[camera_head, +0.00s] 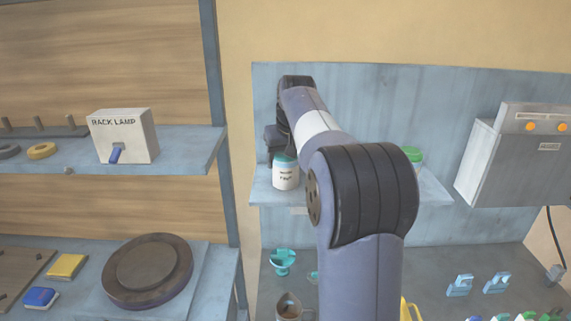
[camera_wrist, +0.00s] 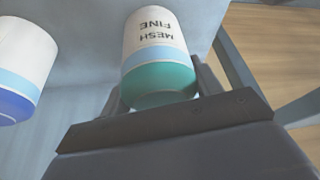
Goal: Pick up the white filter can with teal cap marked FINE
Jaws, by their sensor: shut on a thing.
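The white filter can with teal cap (camera_head: 286,175) is upright at the left end of the wall shelf in the head view. In the wrist view the can (camera_wrist: 155,45) shows the words MESH FINE upside down, a light blue band and its teal cap. My gripper (camera_wrist: 160,92) is shut on this can, with one finger on each side near the cap. In the head view my gripper (camera_head: 280,150) is at the can's top, partly hidden by my arm. I cannot tell whether the can's base touches the shelf.
A white can with a blue cap (camera_wrist: 25,70) stands close beside in the wrist view. A green-capped container (camera_head: 413,157) shows right of my arm on the wall shelf (camera_head: 435,190). A rack upright (camera_head: 212,80) is to the left. A grey control box (camera_head: 515,155) hangs right.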

